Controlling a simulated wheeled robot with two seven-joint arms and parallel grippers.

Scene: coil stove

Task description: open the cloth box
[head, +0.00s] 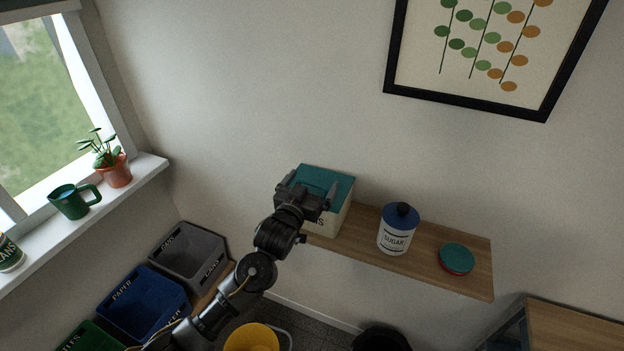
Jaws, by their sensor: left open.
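The cloth box (338,216) is a cream box with a teal lid (322,177), standing at the left end of a wooden wall shelf. The lid lies on top of the box. My left gripper (317,192) is open, in front of the box and overlapping the lid's near edge in the head view. It hides much of the box's front and most of its lettering. I cannot tell whether the fingers touch the lid. My right gripper is not in view.
On the shelf (440,265), a white sugar jar (394,236) with a dark blue lid stands right of the box, then a round teal-topped tin (457,258). Sorting bins (145,300) stand low at left. A mug (70,203) and potted plant (115,172) stand on the windowsill.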

